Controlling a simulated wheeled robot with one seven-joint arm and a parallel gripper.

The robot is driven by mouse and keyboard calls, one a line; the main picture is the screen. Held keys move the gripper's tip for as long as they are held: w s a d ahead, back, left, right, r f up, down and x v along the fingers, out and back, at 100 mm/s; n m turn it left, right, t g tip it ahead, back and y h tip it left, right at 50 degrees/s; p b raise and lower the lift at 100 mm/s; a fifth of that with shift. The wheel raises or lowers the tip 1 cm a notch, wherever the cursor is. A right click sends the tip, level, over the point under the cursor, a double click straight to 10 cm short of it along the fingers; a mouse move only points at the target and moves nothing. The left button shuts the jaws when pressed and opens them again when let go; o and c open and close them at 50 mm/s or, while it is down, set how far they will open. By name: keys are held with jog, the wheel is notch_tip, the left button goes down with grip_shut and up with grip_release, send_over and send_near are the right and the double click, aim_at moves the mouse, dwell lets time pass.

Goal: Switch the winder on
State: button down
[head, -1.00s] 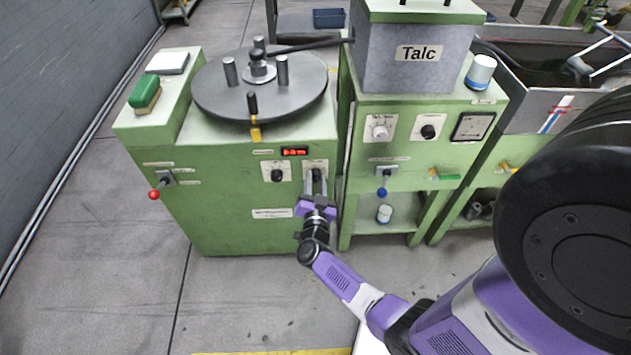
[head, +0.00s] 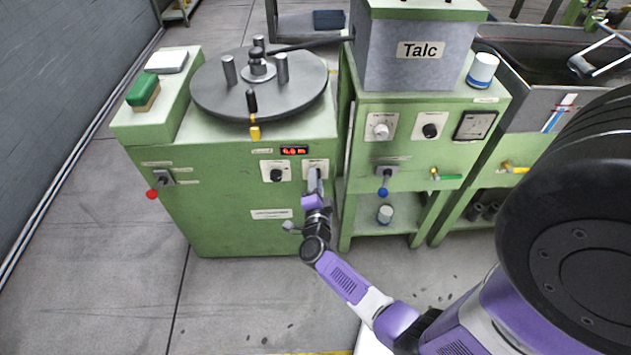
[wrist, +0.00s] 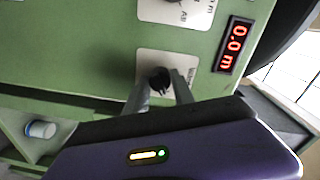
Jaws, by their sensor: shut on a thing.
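The winder (head: 230,215) is the green cabinet at left in the head view, with a dark round winding plate (head: 225,100) on top. My gripper (head: 318,178) reaches its front panel at the right-hand switch plate (head: 324,163). In the wrist view my gripper (wrist: 161,90) has its two fingers shut on a small black knob (wrist: 160,76) on a white plate. The plate's label is partly hidden by a finger. The red display (wrist: 233,45) beside it reads 0.0 m.
Another black knob (head: 277,175) sits left of the gripped one. A red-tipped lever (head: 153,194) is on the winder's left front. The neighbouring green machine (head: 350,185) with the talc box (head: 410,75) stands close at right. Floor in front is clear.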

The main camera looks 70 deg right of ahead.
jog(key=shift+m, duration=0.3)
jog(key=c, duration=1.1)
grip_release()
jog(key=v, duration=0.8)
jog(key=shift+p, duration=0.4)
jog(key=shift+w, duration=0.1)
